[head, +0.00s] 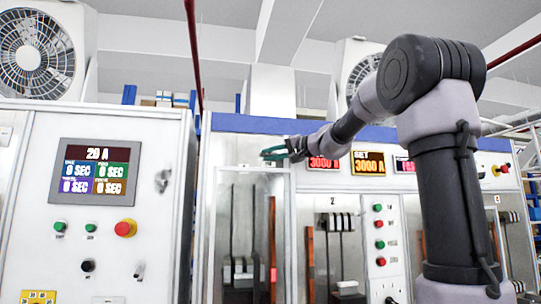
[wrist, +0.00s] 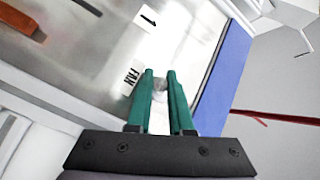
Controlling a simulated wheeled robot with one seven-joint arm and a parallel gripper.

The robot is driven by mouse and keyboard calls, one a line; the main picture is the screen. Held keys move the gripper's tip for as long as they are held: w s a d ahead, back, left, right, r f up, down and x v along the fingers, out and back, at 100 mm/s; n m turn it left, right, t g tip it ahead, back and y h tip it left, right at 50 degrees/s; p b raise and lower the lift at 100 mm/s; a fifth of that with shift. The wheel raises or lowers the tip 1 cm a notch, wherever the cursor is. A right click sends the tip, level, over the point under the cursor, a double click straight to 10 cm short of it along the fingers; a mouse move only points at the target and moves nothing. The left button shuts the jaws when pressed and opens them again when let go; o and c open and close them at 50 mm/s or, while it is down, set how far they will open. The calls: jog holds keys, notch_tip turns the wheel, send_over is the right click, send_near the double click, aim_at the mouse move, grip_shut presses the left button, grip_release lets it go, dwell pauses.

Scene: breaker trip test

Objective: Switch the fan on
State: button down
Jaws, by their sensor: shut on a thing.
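My gripper (head: 272,153) has green fingers and is at the top of the middle cabinet's front, left of the red and amber displays. In the wrist view its two fingertips (wrist: 159,73) close around a small grey switch (wrist: 160,85), which they partly hide. A label reading FAN (wrist: 130,77) is beside the switch on the panel. The switch's position cannot be told. In the head view a large white fan (head: 38,55) is at the upper left, and a second fan (head: 362,68) is partly behind my arm.
A control box (head: 95,170) with a 20 A screen, buttons and a red knob stands at the left. Displays (head: 369,161) and a column of buttons (head: 379,234) are right of my gripper. A thin red pipe (head: 193,50) hangs above the cabinets.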

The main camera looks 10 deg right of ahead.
jog(key=shift+r, duration=0.1)
jog(key=m+g+h, duration=0.1)
jog(key=r+m+g, duration=0.1)
jog(key=g, duration=0.1)
jog(key=shift+s+r+m+h, duration=0.15)
jog(key=shift+r+m+h, duration=0.15)
jog(key=shift+h, duration=0.1)
jog(key=g, duration=0.1)
jog(key=r+m+g, duration=0.1)
jog(key=m+g+h, duration=0.1)
jog(key=g, duration=0.1)
jog(key=shift+r, duration=0.25)
dwell(0.5)
jog(key=c, duration=1.1)
grip_release()
jog(key=v, duration=1)
jog(key=shift+d+r, duration=0.25)
jog(key=shift+r, duration=0.15)
